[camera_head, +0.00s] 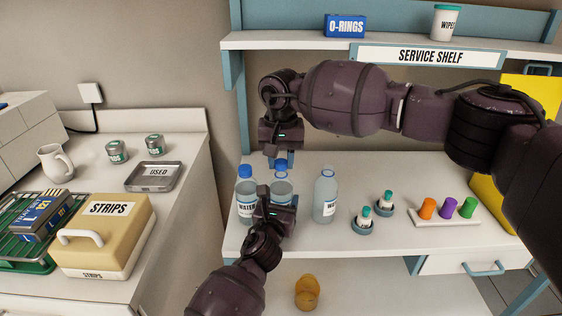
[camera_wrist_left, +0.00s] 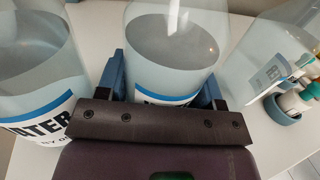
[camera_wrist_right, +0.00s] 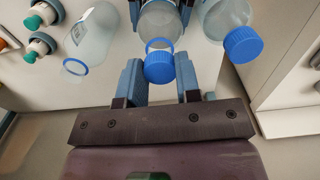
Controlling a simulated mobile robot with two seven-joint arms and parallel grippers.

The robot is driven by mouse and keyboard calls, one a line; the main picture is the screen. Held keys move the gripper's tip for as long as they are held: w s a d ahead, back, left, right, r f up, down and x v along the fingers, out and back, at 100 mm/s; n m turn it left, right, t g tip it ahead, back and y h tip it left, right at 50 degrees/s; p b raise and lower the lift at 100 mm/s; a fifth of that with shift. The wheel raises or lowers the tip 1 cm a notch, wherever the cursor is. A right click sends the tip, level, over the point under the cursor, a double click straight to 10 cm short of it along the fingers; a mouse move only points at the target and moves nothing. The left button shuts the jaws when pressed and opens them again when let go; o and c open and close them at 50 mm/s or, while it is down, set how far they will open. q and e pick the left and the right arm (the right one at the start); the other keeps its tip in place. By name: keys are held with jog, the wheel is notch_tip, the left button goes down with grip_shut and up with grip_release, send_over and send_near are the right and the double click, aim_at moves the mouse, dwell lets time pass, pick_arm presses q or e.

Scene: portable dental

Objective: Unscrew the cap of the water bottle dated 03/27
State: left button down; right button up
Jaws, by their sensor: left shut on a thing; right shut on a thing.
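The middle water bottle (camera_head: 281,189) stands upright on the bench between two others. My left gripper (camera_head: 277,203) is shut around its body; the left wrist view shows both fingers beside the bottle (camera_wrist_left: 170,65). My right gripper (camera_head: 281,160) points down from above, shut on the blue cap (camera_wrist_right: 158,67). In the right wrist view a blue-rimmed open neck shows behind the cap, so the cap appears lifted off the neck. The left bottle (camera_head: 246,199) has its blue cap on. The right bottle (camera_head: 325,197) has no cap. No label date is readable.
Two small teal-capped vials (camera_head: 375,210) in round holders and a rack of coloured pegs (camera_head: 446,210) stand to the right. The service shelf (camera_head: 290,41) is above. A used tray (camera_head: 153,177) and strips box (camera_head: 100,230) are on the left counter.

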aim_at(281, 162)
jog(key=shift+r, duration=0.45)
jog(key=shift+r, duration=2)
pick_arm(q)
jog(key=shift+c, duration=0.8)
grip_release()
